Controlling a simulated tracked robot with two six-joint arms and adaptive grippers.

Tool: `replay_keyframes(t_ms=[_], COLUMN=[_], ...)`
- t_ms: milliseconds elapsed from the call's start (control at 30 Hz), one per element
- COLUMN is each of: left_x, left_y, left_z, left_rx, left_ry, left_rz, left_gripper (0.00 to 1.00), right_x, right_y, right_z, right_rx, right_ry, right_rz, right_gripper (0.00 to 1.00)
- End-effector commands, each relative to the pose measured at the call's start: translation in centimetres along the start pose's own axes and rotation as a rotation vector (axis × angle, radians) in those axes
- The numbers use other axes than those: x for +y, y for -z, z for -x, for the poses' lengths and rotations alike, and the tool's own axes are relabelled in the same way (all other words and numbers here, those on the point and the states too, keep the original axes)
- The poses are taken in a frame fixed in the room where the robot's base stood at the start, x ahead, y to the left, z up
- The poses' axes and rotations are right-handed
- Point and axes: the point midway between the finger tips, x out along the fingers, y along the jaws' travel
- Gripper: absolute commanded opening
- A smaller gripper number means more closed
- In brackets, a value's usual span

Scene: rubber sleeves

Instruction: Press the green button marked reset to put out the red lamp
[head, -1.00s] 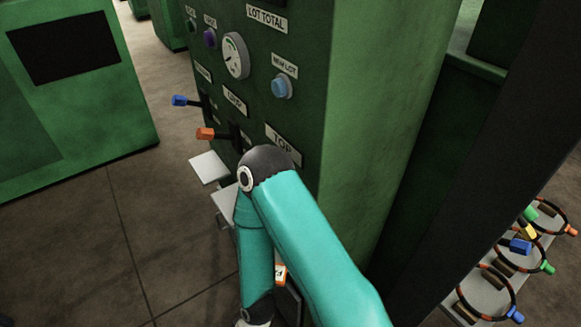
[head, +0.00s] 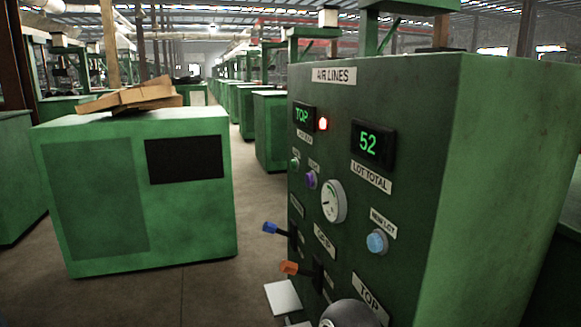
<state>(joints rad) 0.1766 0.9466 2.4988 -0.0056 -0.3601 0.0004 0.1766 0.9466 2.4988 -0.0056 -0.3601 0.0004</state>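The green control panel (head: 420,120) headed AIR LINES stands at the right of the head view, its face turned left. Neither gripper is in view.
A second display (head: 374,145) reads 52. A gauge (head: 333,201) and a light blue button (head: 377,242) are on the panel's face. A blue-handled lever (head: 270,228) and an orange-handled lever (head: 289,267) stick out left. A green cabinet (head: 140,190) stands left, with open floor between.

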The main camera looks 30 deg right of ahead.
Motion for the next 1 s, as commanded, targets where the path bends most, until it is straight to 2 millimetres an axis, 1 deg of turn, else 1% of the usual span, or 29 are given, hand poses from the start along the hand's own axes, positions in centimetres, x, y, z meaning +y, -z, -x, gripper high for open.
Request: replay_keyframes(t_ms=[67, 100, 267, 500, 567, 600, 1000], left_x=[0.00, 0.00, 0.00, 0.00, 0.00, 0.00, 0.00], left_y=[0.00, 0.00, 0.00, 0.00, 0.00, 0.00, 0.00], left_z=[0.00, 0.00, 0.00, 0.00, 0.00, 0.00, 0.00], left_rx=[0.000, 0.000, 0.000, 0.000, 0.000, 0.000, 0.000], left_ry=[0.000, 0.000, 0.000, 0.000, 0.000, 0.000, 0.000], left_rz=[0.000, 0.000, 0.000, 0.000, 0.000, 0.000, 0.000], left_gripper=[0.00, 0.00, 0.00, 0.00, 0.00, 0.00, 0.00], right_x=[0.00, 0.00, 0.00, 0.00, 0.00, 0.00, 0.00], right_y=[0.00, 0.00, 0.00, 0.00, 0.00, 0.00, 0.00], right_z=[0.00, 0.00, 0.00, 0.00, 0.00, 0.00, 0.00], right_rx=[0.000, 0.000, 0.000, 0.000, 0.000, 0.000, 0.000], right_ry=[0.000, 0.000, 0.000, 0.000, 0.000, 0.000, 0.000], right_rz=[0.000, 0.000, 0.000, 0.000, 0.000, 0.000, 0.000], right_gripper=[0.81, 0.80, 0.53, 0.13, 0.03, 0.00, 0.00])
